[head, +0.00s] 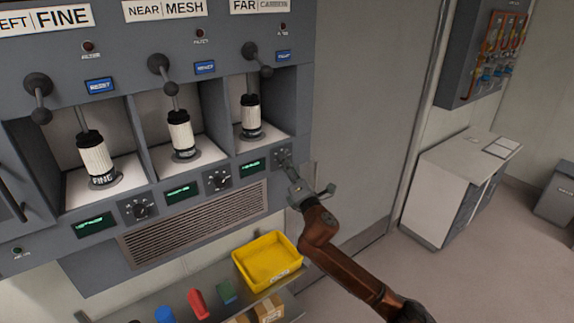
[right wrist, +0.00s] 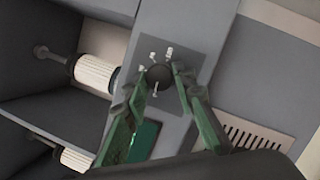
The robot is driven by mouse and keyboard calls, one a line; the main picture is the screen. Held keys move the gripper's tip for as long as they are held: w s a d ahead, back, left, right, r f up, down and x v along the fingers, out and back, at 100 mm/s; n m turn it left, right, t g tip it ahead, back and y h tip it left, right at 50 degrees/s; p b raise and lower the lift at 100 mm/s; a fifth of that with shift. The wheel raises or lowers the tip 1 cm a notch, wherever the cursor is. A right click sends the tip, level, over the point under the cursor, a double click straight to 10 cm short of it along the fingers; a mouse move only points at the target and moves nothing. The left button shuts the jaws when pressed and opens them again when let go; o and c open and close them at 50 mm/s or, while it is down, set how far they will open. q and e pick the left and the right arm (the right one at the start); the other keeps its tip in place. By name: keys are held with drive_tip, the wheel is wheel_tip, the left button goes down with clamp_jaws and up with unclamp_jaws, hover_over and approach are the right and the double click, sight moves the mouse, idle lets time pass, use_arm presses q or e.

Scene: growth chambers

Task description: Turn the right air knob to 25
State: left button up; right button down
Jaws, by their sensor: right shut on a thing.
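The right air knob (head: 281,155) is a dark round knob on a plate with white marks, under the right-hand bay. In the right wrist view the knob (right wrist: 158,75) sits between the two green fingers of my right gripper (right wrist: 159,80), one on each side. In the head view my right gripper (head: 288,169) reaches up to the knob from below and partly covers it. It is shut on the knob. The exact pointer setting is too small to read. The green display (head: 252,168) lies just left of the knob; its digits are illegible. My left gripper is not in view.
Two other knobs (head: 138,208) (head: 217,180) sit along the panel, above a slotted vent (head: 195,222). A yellow bin (head: 267,262) stands on a shelf below. White filter cylinders (head: 251,117) stand in the bays. Open floor lies to the right, before a white cabinet (head: 435,190).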

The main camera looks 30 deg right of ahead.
drive_tip(key=shift+a+r+m+g+h+p, duration=0.15)
drive_tip(key=shift+m+g+p, duration=0.35)
drive_tip(key=shift+m+p, duration=1.2)
drive_tip(key=shift+d+m+g+h+p, duration=0.1)
drive_tip(key=shift+m+g+h+p, duration=0.3)
drive_tip(key=shift+m+p, duration=1.35)
drive_tip(key=shift+a+r+m+g+h+p, duration=0.1)
drive_tip(key=shift+m+g+p, duration=0.5)
drive_tip(key=shift+m+p, duration=1.1)
drive_tip(key=shift+n+p, duration=0.3)
drive_tip(key=shift+n, duration=0.05)
drive_tip(key=c, duration=1.6)
unclamp_jaws()
drive_tip(key=shift+s, duration=0.1)
